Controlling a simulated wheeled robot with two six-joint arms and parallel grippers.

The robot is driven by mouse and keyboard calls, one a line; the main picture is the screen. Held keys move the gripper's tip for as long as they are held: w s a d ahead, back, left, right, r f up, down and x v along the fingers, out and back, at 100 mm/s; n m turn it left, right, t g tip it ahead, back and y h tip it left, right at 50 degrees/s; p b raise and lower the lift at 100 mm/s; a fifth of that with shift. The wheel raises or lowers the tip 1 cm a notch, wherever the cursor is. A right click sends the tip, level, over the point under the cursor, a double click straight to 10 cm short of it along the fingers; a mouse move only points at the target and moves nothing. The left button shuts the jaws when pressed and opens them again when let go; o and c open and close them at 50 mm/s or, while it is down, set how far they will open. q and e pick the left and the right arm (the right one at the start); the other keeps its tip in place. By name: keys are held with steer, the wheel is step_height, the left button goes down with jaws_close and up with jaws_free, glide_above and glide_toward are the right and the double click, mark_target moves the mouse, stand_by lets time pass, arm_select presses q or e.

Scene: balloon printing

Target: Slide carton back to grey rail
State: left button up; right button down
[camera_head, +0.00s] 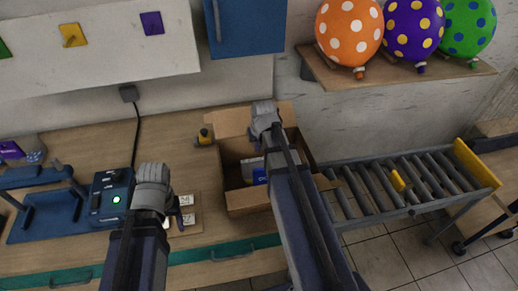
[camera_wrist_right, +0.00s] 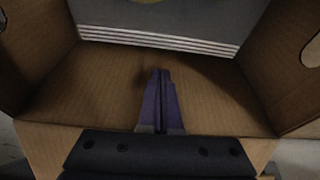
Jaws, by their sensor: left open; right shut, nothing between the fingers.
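The open brown carton (camera_head: 248,200) stands near the table's right end, beside the roller conveyor. Its flaps are spread, and a blue-and-white packet (camera_head: 255,172) shows inside. My right gripper (camera_head: 264,118) is over the carton's far side, and my right arm hides part of the carton. In the right wrist view the gripper (camera_wrist_right: 160,85) is shut and empty, with brown cardboard walls (camera_wrist_right: 215,95) around it; I cannot tell whether it touches them. My left gripper (camera_head: 155,180) is open, left of the carton. I cannot tell for certain which part is the grey rail.
The grey roller conveyor (camera_head: 375,190) with a yellow end plate (camera_head: 478,163) lies to the right. A blue machine (camera_head: 110,195) stands at the left. Dotted balloons (camera_head: 350,32) sit on a wall shelf (camera_head: 400,80).

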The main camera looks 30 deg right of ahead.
mark_target(251, 108)
arm_select(q)
steer(key=shift+f, duration=0.45)
arm_select(e)
steer(key=shift+w+f, duration=0.1)
steer(key=shift+f, duration=0.25)
steer(key=shift+w, duration=0.1)
steer(key=w+d, duration=0.2)
steer(key=w, duration=1)
steer(key=shift+w+d, duration=0.25)
steer(key=shift+w, duration=0.05)
arm_select(q)
steer(key=shift+r, duration=0.15)
arm_select(e)
steer(key=shift+r, duration=0.1)
steer(key=p+v, duration=0.9)
steer(key=v, duration=0.1)
arm_select(q)
step_height(251, 108, up, 9)
steer(key=shift+s+d+r, duration=0.15)
steer(key=shift+d+r, duration=0.05)
steer(key=shift+d, duration=0.15)
